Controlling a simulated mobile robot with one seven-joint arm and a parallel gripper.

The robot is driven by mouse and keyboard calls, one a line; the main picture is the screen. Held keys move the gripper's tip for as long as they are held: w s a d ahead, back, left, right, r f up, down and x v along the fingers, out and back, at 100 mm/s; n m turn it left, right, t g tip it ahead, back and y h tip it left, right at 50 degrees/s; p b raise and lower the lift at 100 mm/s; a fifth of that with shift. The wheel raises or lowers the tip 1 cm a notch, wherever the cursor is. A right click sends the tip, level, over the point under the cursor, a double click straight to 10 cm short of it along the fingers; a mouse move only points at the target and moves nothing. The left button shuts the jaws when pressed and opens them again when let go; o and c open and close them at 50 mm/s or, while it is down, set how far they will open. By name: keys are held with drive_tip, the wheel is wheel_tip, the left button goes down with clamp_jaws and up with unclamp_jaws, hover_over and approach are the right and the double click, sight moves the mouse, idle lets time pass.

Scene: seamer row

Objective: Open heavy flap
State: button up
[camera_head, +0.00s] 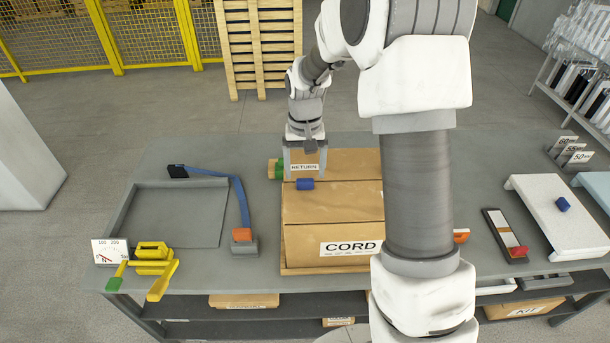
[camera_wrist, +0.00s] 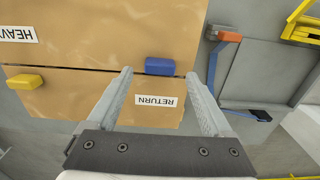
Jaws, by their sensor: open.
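A cardboard carton (camera_head: 335,205) with a CORD label stands on the grey bench. In the wrist view a HEAVY label (camera_wrist: 18,34) lies on the large top panel (camera_wrist: 100,30). A yellow block (camera_wrist: 25,81) sits at the left seam. A blue block (camera_wrist: 160,66) sits at the seam beside a smaller flap with a RETURN label (camera_wrist: 157,101); the blue block also shows in the head view (camera_head: 305,184). The flaps look flat. My gripper (camera_wrist: 160,76) is open and empty above the RETURN flap, its fingers either side of the blue block in the picture. My arm hides the carton's right side in the head view.
A green block (camera_head: 279,169) is at the carton's left side. A white stand (camera_head: 550,215) is at right. A recessed grey plate (camera_head: 175,217) is bare.

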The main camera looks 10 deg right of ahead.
drive_tip(key=shift+f, duration=1.4)
clamp_jaws()
